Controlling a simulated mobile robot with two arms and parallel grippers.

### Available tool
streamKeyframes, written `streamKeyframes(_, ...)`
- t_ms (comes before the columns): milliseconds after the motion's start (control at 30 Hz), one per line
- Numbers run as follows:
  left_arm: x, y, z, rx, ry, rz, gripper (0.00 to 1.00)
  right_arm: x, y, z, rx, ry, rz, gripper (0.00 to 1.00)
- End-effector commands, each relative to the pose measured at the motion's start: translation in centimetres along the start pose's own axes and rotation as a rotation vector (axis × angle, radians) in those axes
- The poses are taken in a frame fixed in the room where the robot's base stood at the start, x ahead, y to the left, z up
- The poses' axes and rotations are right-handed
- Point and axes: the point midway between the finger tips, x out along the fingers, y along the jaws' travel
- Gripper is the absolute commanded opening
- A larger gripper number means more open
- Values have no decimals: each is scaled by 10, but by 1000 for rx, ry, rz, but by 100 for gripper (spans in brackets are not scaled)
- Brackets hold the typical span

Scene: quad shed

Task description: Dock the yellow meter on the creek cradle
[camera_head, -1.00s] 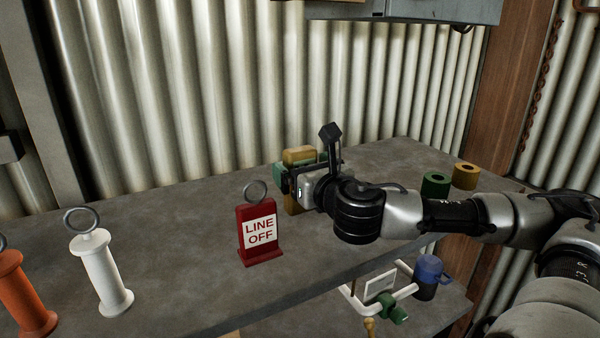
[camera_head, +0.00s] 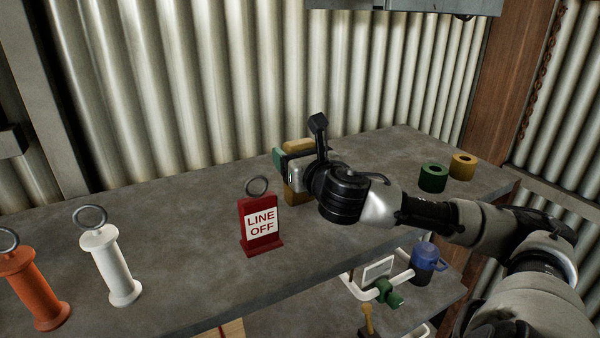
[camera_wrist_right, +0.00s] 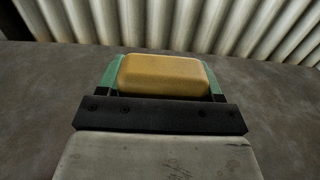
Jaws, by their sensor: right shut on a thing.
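The yellow meter (camera_head: 297,146) is a mustard-yellow block at the back middle of the grey bench, partly hidden by my right gripper (camera_head: 282,165). My right gripper is shut on it, with green fingers on both sides. In the right wrist view the meter (camera_wrist_right: 165,75) shows between those fingers, beyond the black gripper bar. Its lower part shows beneath the gripper in the head view; I cannot tell whether it touches the bench. No cradle is clearly identifiable; a white tubular frame (camera_head: 352,288) with a white card is on the lower shelf. My left gripper is not in view.
A red "LINE OFF" sign (camera_head: 245,215) stands just in front of the meter. White (camera_head: 108,263) and orange (camera_head: 35,290) ringed spools stand at left. Green (camera_head: 433,180) and yellow (camera_head: 462,168) rings are at right. The bench's left-middle is clear.

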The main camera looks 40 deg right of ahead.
Motion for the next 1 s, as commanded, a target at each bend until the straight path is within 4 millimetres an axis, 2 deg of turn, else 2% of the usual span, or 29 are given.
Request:
streamKeyframes(33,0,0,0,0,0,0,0,0,0,0,0,0,0,41)
streamKeyframes(100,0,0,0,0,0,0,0,0,0,0,0,-1,0,33)
streamKeyframes(433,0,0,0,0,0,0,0,0,0,6,0,-2,0,33)
streamKeyframes(567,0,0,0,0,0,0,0,0,0,16,1,-5,0,33)
streamKeyframes(767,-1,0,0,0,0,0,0,0,0,45,2,-8,-2,33)
streamKeyframes(833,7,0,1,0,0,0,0,-5,-7,42,-7,-2,-6,33)
streamKeyframes(1000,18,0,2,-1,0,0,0,-18,-14,51,-9,-3,-4,33)
